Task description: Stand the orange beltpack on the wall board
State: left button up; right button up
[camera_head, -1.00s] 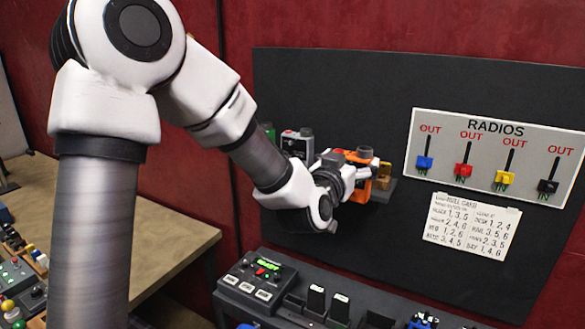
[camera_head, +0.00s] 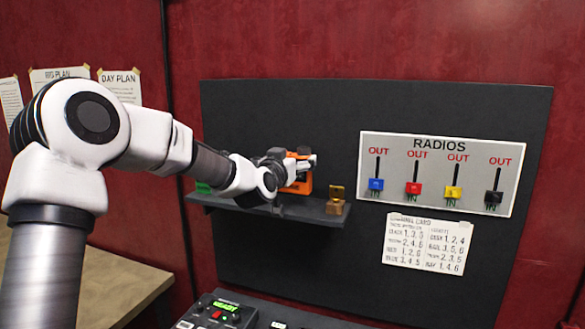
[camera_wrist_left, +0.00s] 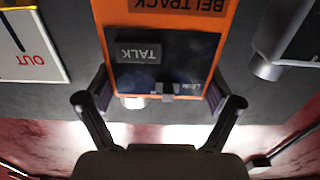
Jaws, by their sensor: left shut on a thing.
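The orange beltpack (camera_head: 303,186) is upright in front of the wall board (camera_head: 265,110), at the small dark shelf (camera_head: 310,211) fixed to it. My left gripper (camera_head: 302,162) is shut on it. In the left wrist view the beltpack (camera_wrist_left: 229,40) shows its orange face, upside-down lettering and a dark panel marked TALK, with a finger at each side (camera_wrist_left: 160,100). My forearm hides part of the shelf, and I cannot tell whether the beltpack's base touches it. My right gripper is not in view.
A brass-coloured block (camera_head: 336,201) stands on the shelf, right of the beltpack. A green item (camera_head: 204,188) is at the shelf's left end. The RADIOS panel (camera_head: 400,143) and a white card (camera_head: 424,243) are on the right. A console (camera_head: 216,312) lies below.

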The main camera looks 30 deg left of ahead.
aim_at(292, 192)
pick_arm(q)
jog(key=f, duration=0.2)
jog(key=f+p, duration=0.1)
jog(key=shift+w+a+f+p, duration=0.15)
jog(key=shift+a+f+p, duration=0.15)
jog(key=shift+a+f, duration=0.2)
jog(key=shift+a, duration=0.05)
jog(key=shift+d+b, duration=0.35)
jog(key=shift+b, duration=0.05)
jog(key=o, duration=1.1)
jog(key=shift+a+f, duration=0.1)
